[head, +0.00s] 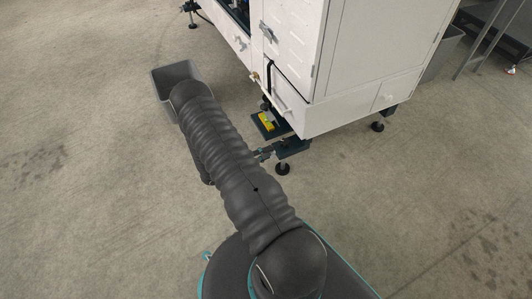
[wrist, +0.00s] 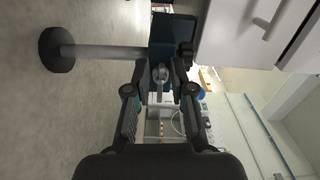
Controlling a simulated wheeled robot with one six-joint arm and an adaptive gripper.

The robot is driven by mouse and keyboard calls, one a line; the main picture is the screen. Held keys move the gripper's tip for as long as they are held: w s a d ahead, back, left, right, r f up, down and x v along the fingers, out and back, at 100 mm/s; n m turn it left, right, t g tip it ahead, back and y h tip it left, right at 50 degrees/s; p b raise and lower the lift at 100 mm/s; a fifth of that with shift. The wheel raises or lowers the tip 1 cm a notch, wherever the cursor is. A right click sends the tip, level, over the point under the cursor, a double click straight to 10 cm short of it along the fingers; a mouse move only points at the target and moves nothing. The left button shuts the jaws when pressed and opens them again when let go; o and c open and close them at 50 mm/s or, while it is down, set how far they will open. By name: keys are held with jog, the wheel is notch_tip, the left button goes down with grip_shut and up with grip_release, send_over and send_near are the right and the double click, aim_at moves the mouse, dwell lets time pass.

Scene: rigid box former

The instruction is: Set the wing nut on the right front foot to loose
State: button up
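The levelling foot shows in the wrist view as a round black pad (wrist: 57,50) on a grey stem (wrist: 105,52), running into a dark teal bracket (wrist: 172,32) under the white machine. A small grey metal piece, apparently the wing nut (wrist: 160,74), sits at the bracket's near face. My gripper (wrist: 160,80) is open, its two fingers on either side of this piece with gaps visible; contact cannot be told. In the head view the foot (head: 283,169) stands under its bracket (head: 291,149), and my gripper (head: 263,153) is beside it, mostly hidden by my arm. The nut's setting is unclear.
The white cabinet (head: 365,60) stands just above and behind the foot. A yellow item (head: 267,121) lies on a dark plate under it. Another foot (head: 377,126) is to the right. A grey bin (head: 160,85) stands left, partly behind my arm. The floor in front is clear.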

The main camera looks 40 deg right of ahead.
jog(key=shift+a, duration=0.1)
jog(key=v, duration=1.1)
jog(key=shift+a, duration=0.4)
jog(key=shift+w+f, duration=0.1)
